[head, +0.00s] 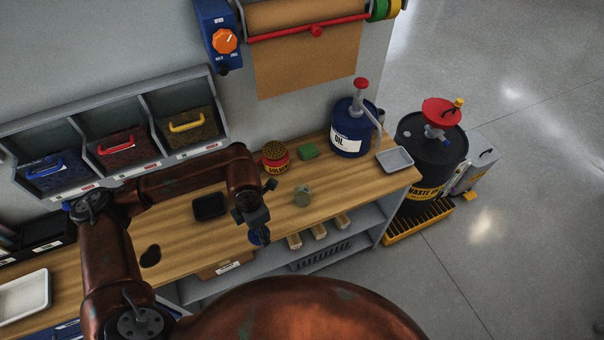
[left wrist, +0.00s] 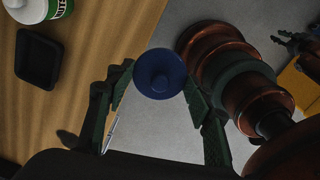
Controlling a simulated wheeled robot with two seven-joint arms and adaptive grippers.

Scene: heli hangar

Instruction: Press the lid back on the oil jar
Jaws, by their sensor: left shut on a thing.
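My left gripper (head: 257,222) is shut on a round blue lid with a central knob. The lid (left wrist: 161,74) sits between the two fingertips in the left wrist view, over grey floor just off the bench's front edge. In the head view the lid (head: 259,237) is partly hidden by the fingers. A small grey-green jar (head: 303,195) stands upright on the bench, right of the gripper and apart from it. A white and green labelled container (left wrist: 38,10), cut off in the left wrist view, seems to be this jar.
A black tray (head: 209,206) lies left of the gripper. A red solder tin (head: 275,157), green sponge (head: 308,152), blue oil drum with pump (head: 350,135) and grey dish (head: 395,159) stand behind and right. Bare wood (head: 340,180) surrounds the jar.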

